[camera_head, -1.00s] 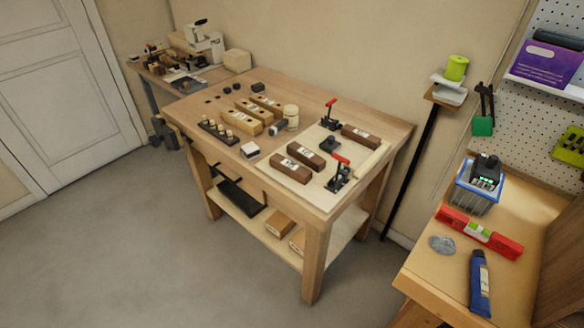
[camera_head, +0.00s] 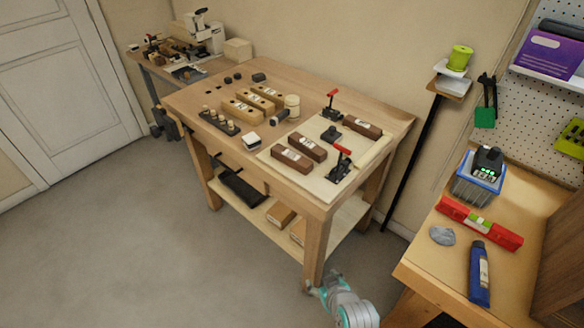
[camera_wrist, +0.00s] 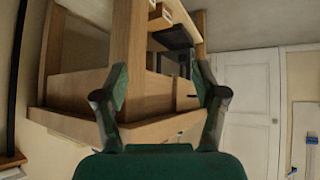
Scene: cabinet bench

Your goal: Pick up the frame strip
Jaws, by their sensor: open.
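No label names the frame strip. Dark brown labelled blocks (camera_head: 306,147) and two red-handled clamps (camera_head: 341,165) stand on the same board. My gripper (camera_wrist: 160,88) is open and empty in the wrist view, its two green-and-dark fingers spread apart. The bench's wooden legs and frame (camera_wrist: 125,60) show beyond them. In the head view part of my arm shows low, near the bench's front leg. The strip is not recognisable in the wrist view.
Light wooden blocks (camera_head: 254,100), a peg rack (camera_head: 219,122) and a pale jar (camera_head: 292,105) stand farther left on the bench. A side bench at right holds a red level (camera_head: 480,224) and blue tube (camera_head: 479,272). The floor at left is clear.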

